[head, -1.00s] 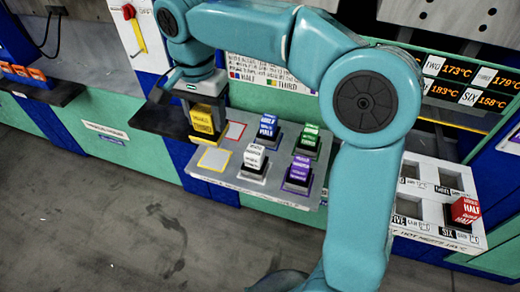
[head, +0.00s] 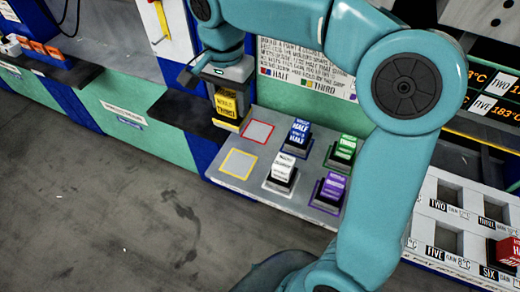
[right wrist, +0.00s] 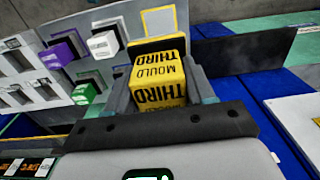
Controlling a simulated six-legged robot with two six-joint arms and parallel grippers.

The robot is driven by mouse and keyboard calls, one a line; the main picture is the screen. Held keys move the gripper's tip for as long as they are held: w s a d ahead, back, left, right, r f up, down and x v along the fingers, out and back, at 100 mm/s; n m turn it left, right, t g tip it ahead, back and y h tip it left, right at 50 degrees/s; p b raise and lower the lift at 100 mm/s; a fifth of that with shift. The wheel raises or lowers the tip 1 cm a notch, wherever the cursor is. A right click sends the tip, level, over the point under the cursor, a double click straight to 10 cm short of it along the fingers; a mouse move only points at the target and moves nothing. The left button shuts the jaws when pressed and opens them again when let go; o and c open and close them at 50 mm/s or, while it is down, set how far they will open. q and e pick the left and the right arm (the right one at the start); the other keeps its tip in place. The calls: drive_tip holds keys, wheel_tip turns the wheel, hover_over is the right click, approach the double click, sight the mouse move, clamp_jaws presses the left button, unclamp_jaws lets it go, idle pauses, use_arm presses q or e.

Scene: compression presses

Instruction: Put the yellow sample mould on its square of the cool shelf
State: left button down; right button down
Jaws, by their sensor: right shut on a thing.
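The yellow sample mould (head: 227,102), marked THIRD, is held in my right gripper (head: 228,86), which is shut on it. In the right wrist view the mould (right wrist: 158,78) sits between the two dark fingers. In the head view it appears beyond the shelf's left end, beside a dark ledge; its exact height is unclear. The grey cool shelf (head: 213,173) has a yellow-outlined square (head: 238,164), empty, at its near left. The mould appears apart from that square. My left gripper is not in view.
A red-outlined square (head: 257,133) is also empty. Blue (head: 299,132), green (head: 344,148), white (head: 282,168) and purple (head: 330,188) moulds stand on the shelf. A dark ledge (head: 178,115) lies left of the shelf.

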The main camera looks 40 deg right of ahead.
wheel_tip(320, 180, down, 17)
drive_tip(key=shift+d+b, duration=0.15)
drive_tip(key=shift+b, duration=0.4)
drive_tip(key=shift+w+d+f, duration=0.1)
drive_tip(key=shift+w+f, duration=0.15)
drive_tip(key=shift+f, duration=0.2)
drive_tip(key=shift+s+r, duration=0.1)
drive_tip(key=shift+f, duration=0.25)
drive_tip(key=shift+c, duration=2)
unclamp_jaws()
